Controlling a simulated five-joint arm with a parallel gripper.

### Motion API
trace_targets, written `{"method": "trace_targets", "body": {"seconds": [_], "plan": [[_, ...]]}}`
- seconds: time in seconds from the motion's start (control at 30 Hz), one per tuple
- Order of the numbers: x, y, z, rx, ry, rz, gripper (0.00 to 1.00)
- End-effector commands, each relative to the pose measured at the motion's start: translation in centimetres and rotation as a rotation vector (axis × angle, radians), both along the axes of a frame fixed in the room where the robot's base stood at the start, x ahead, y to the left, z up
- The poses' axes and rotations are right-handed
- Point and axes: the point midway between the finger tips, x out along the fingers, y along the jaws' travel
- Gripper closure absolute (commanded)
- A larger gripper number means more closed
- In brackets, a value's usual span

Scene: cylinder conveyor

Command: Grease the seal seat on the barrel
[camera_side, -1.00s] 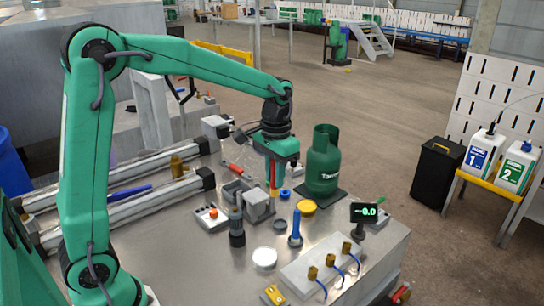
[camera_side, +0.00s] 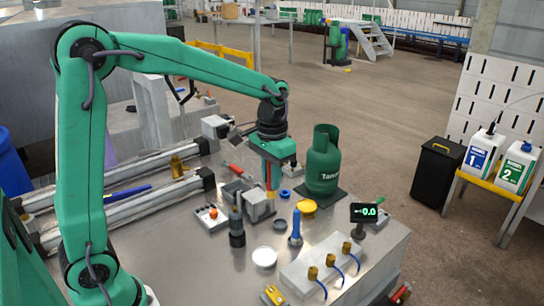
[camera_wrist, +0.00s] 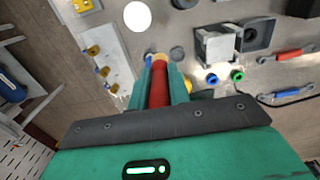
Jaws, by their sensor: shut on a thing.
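My gripper (camera_side: 269,184) is shut on a red stick-like tool (camera_wrist: 157,84) with a tan tip, held between the green fingers. In the side view the red tool (camera_side: 268,176) hangs down over the bench, just behind and right of a grey block fixture (camera_side: 257,207). The fixture shows in the wrist view as a pale block with a dark-framed part (camera_wrist: 216,45), right of the tool and apart from it in the picture. I cannot make out for sure which part is the barrel or its seal seat. The tool's lower end is partly hidden in the side view.
A green gas bottle (camera_side: 323,163) stands right of my gripper. A yellow disc (camera_side: 307,207), a blue-topped post (camera_side: 296,228), a dark cylinder (camera_side: 237,230) and a white disc (camera_side: 264,257) stand nearby. A plate with brass fittings (camera_side: 322,272) lies at the front.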

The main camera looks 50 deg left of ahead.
Motion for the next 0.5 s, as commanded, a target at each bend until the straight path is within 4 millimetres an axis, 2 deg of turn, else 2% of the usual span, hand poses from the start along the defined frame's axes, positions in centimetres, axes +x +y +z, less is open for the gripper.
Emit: {"method": "trace_targets", "body": {"seconds": [0.17, 0.27, 0.5], "plan": [[0.3, 0.9, -0.1, 0.000, 0.001, 0.004, 1.00], [0.8, 2.2, -0.3, -0.001, 0.000, 0.005, 1.00], [2.0, 7.1, -1.0, -0.002, 0.001, 0.007, 1.00]]}}
